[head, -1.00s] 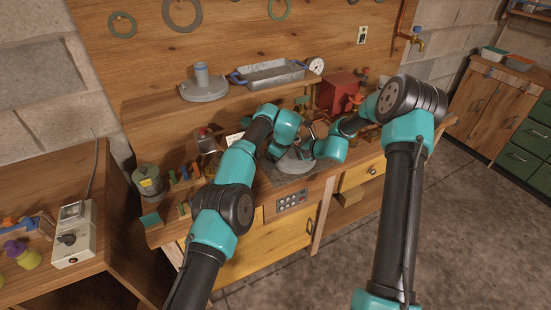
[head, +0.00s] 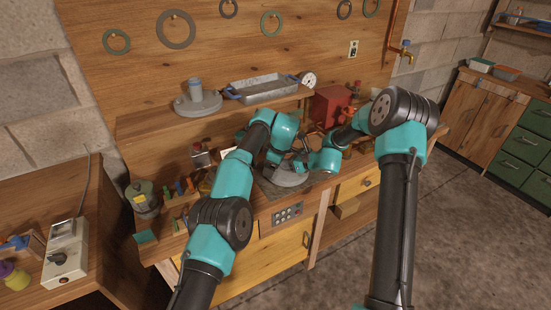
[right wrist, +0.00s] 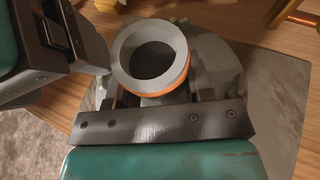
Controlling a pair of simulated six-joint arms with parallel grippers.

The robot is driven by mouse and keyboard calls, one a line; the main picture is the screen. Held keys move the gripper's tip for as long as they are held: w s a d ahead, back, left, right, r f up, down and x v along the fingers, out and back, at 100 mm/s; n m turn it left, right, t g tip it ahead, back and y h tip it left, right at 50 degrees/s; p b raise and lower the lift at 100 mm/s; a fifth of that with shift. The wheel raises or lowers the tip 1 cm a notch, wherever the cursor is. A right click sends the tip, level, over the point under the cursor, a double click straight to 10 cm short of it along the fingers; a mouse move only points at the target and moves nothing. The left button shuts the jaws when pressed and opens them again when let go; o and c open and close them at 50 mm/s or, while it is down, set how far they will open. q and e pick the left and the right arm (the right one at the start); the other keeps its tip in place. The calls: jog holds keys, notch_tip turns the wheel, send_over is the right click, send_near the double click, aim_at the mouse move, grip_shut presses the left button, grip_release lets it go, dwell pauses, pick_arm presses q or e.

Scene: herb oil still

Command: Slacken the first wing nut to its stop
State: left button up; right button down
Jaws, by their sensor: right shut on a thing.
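My right gripper (right wrist: 152,94) is shut on a grey, open-topped neck (right wrist: 150,42) with an orange ring around it. The neck stands above a round grey metal piece (right wrist: 222,70), which shows in the head view (head: 286,176) on the bench. My right gripper (head: 302,160) is small and partly covered there. My left gripper (right wrist: 82,45) comes in from the left in the right wrist view, close to the neck. Its fingertips are hard to make out, and in the head view it is hidden behind its own arm. I cannot pick out a wing nut clearly.
A grey flanged piece (head: 198,100) and a metal tray (head: 262,91) stand on the shelf above. A red box (head: 330,104) is at the back right. A grey mat (right wrist: 280,105) lies beneath the work.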

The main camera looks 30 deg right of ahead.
pick_arm(q)
jog(key=shift+m, duration=0.8)
jog(key=v, duration=0.4)
jog(key=shift+w+d+r, duration=0.1)
jog(key=shift+c, duration=0.4)
